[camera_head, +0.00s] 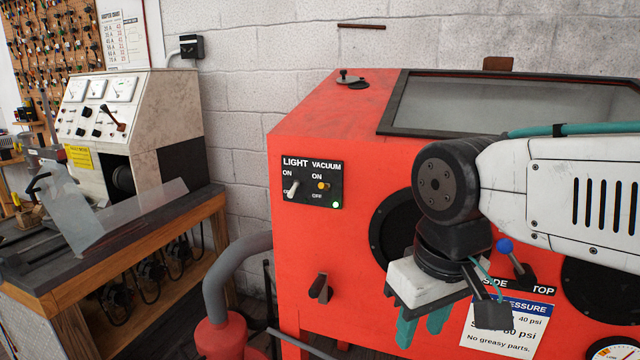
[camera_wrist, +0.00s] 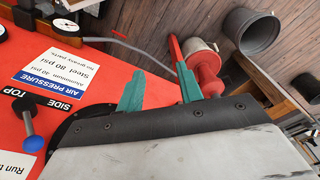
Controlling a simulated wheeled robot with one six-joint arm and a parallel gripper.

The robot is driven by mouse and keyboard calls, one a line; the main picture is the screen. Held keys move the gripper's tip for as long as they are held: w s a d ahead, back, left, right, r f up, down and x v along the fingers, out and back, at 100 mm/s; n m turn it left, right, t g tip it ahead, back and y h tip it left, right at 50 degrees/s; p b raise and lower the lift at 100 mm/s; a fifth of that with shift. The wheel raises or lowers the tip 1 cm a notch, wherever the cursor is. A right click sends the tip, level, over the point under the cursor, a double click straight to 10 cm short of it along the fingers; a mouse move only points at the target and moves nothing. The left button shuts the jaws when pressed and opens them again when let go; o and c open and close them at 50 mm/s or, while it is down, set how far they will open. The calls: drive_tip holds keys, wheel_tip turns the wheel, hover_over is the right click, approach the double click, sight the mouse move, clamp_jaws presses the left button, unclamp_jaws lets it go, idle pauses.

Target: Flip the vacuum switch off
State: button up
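The vacuum switch (camera_head: 323,186) is a small orange toggle on a black panel (camera_head: 314,170) at the front left of the red cabinet (camera_head: 330,235). It sits just under the word ON, and OFF is printed below it. A green lamp (camera_head: 336,204) glows beside it. The light switch (camera_head: 292,188), a pale toggle, is to its left on the same panel. My gripper (camera_head: 422,325) hangs in front of the cabinet, lower and to the right of the panel, pointing down. Its green fingers are apart and empty in the wrist view (camera_wrist: 158,85). The panel is not in the wrist view.
A blue-knobbed lever (camera_head: 505,246) and pressure sign (camera_head: 508,328) are close to my gripper. A black latch (camera_head: 320,288) juts from the cabinet below the panel. A grey hose (camera_head: 232,270) rises at left. The space before the panel looks clear.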

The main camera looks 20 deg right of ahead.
drive_tip(key=shift+f, duration=0.15)
clamp_jaws()
drive_tip(key=w+r+m, duration=0.1)
drive_tip(key=w+r, duration=0.5)
drive_tip(key=w, duration=0.1)
drive_tip(key=w+r+m, duration=0.1)
drive_tip(key=w+r, duration=0.5)
drive_tip(key=w, duration=0.2)
drive_tip(key=w+r+m, duration=0.2)
drive_tip(key=w+r, duration=0.5)
drive_tip(key=shift+w+a, duration=0.3)
drive_tip(key=shift+w, duration=0.05)
drive_tip(key=w+r+m, duration=0.3)
drive_tip(key=r+m, duration=0.1)
drive_tip(key=r, duration=0.5)
drive_tip(key=shift+m, duration=0.3)
